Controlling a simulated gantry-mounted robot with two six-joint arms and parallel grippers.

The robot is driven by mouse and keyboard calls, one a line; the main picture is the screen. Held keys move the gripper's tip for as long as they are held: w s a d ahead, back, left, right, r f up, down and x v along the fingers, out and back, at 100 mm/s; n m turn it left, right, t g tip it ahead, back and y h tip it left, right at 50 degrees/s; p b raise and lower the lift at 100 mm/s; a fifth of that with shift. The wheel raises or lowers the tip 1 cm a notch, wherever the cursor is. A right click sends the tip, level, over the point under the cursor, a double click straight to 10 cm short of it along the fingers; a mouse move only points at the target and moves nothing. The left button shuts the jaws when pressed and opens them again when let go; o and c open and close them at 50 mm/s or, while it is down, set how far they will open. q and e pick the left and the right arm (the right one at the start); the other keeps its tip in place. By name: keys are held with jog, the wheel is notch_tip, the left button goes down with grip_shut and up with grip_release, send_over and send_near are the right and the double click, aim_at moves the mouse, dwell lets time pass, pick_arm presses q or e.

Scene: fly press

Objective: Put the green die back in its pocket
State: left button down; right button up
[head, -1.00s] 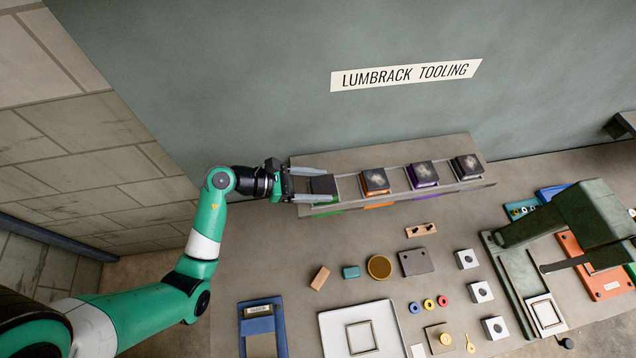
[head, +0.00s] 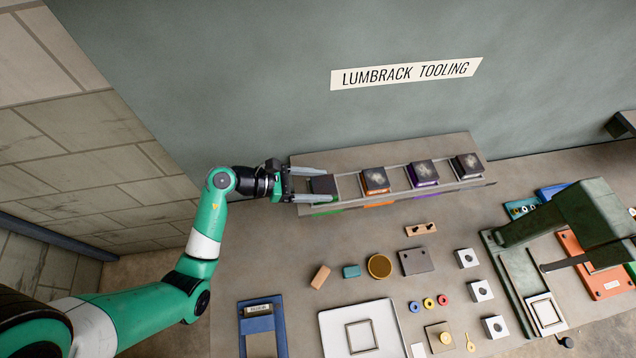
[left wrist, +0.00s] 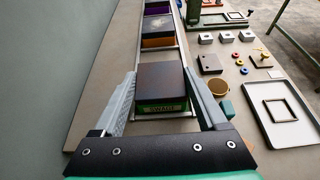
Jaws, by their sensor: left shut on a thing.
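The green die (head: 322,185) is a dark-topped block with a green lower body. It sits at the left end of the rack (head: 346,188), level with the green mark (head: 326,212) on the rack's front. My left gripper (head: 328,184) comes in from the left with one finger on each side of the die and is shut on it. In the left wrist view the die (left wrist: 162,82) shows its labelled green face between the fingers (left wrist: 163,95). Its underside is hidden, so I cannot tell whether it is fully seated. My right gripper is not in view.
The orange die (head: 375,181), the purple die (head: 422,174) and another dark-topped die (head: 468,166) stand along the rack to the right. The wall (head: 250,80) rises behind. A green press (head: 590,215) stands at the right. Small parts and a white tray (head: 328,322) lie in front.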

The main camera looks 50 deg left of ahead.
pick_arm(q)
jog(key=shift+r, duration=0.1)
dwell(0.3)
grip_release()
jog(key=v, duration=1.1)
jog(key=shift+s+a, duration=0.15)
jog(key=shift+s, duration=0.15)
